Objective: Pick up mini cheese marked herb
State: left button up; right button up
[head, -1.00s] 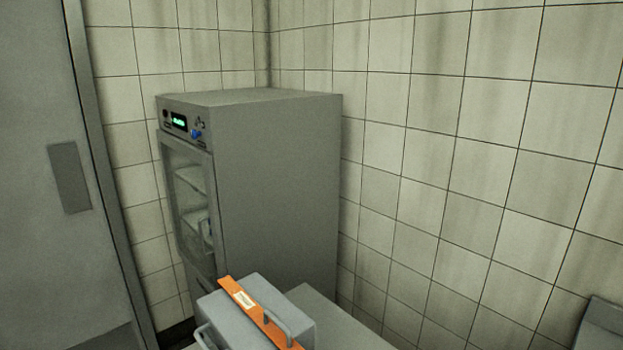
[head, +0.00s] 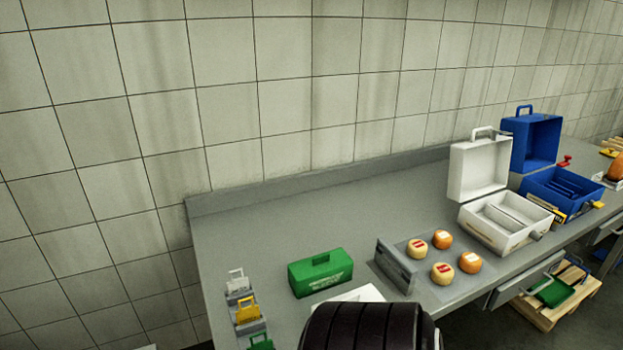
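Several small round cheeses sit together on a low grey tray or board (head: 395,267) on the steel counter. Two pale ones, a rear pale cheese (head: 416,249) and a front pale cheese (head: 442,273), carry red labels. Two orange ones, a rear orange cheese (head: 442,240) and a front orange cheese (head: 470,263), carry light labels. The lettering is too small to read, so I cannot tell which is marked herb. Neither gripper is in view.
A green case (head: 320,273) stands left of the cheeses on the counter (head: 265,225). Small coloured cases, including a yellow one (head: 246,311), line its left end. An open white case (head: 480,172) and open blue case (head: 533,143) stand right. A black ribbed shape covers the front edge.

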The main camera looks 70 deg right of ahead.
aim_at(418, 249)
jog(key=k+l+z, duration=0.55)
jog(key=z, duration=1.95)
jog(key=k+l, duration=0.05)
jog(key=l, duration=0.05)
